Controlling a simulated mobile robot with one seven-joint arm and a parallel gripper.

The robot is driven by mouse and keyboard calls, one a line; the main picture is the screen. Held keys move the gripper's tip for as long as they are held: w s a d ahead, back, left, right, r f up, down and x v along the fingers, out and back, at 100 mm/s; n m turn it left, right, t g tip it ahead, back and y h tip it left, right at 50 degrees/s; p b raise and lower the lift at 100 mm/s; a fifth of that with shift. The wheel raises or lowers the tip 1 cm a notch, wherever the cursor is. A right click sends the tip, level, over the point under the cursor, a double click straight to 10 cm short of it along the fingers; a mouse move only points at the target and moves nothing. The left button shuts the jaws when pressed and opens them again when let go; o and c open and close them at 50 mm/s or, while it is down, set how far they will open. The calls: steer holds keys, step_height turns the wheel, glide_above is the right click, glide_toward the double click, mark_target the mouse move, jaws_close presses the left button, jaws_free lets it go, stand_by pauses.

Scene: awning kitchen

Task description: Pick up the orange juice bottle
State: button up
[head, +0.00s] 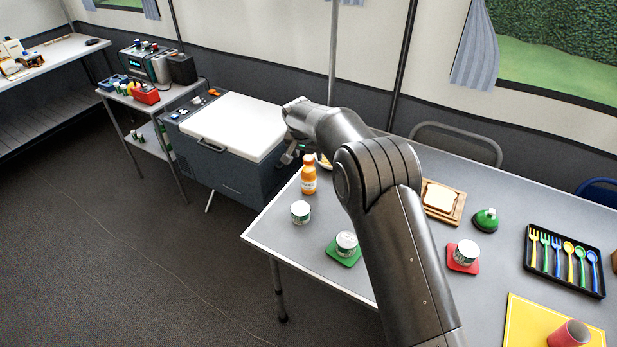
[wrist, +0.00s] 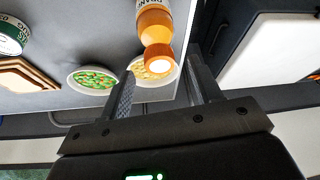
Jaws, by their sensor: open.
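The orange juice bottle (head: 308,177) stands upright near the table's left edge, with an orange cap and a white label. In the wrist view the bottle (wrist: 154,22) is in the upper middle, its cap pointing down the picture toward my gripper (wrist: 161,62). My gripper is open and empty. Its two fingers lie on either side of the cap in that view; I cannot tell the depth gap. In the head view my gripper (head: 289,152) is just behind and left of the bottle, partly hidden by my arm.
A white-lidded cooler (head: 233,127) stands beyond the table's left edge. Near the bottle are a can (head: 300,212) and another can (head: 346,243) on a green coaster.

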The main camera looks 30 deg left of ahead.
mark_target(308, 158)
steer(key=x, duration=0.3)
steer(key=shift+s+f, duration=0.1)
steer(key=shift+f, duration=0.05)
jaws_close()
stand_by(0.5)
